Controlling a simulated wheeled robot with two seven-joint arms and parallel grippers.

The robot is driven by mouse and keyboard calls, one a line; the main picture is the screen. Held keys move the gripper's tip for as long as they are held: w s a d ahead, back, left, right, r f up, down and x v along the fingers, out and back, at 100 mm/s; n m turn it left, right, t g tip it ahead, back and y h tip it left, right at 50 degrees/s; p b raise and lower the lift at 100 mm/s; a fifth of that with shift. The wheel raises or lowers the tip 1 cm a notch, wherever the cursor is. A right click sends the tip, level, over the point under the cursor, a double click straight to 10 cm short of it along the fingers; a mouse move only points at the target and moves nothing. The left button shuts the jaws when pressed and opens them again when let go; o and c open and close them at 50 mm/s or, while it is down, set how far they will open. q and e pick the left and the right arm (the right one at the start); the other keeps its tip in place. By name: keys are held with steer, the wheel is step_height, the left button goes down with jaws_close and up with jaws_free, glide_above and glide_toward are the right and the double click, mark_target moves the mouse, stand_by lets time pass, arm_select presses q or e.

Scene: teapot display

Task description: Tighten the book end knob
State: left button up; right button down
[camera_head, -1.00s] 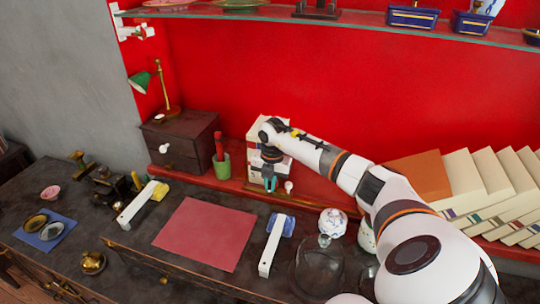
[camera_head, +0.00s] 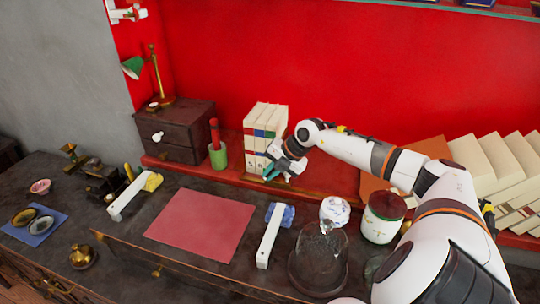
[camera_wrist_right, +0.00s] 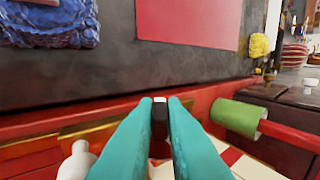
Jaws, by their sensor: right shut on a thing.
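My right gripper (camera_head: 270,173) reaches in from the right to the front of the upright cream books (camera_head: 258,122) on the red ledge. In the right wrist view its teal fingers (camera_wrist_right: 160,107) are shut on a small dark piece with a pale top, which looks like the book end knob (camera_wrist_right: 160,113). A white rounded knob-like piece (camera_wrist_right: 78,160) stands beside the fingers at lower left, apart from them. The rest of the book end is mostly hidden by the gripper and books. My left gripper is not in view.
A glass dome (camera_head: 318,262), a white-blue pot (camera_head: 334,210) and a lidded jar (camera_head: 383,217) stand nearer. A red mat (camera_head: 200,225) lies flat on the desk.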

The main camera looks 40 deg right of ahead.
steer(key=shift+f+t+b, duration=0.1)
steer(key=shift+t+b, duration=0.25)
steer(key=shift+t, duration=0.05)
steer(key=c, duration=1.5)
jaws_free()
steer(key=shift+c, duration=0.2)
steer(key=shift+s, duration=0.1)
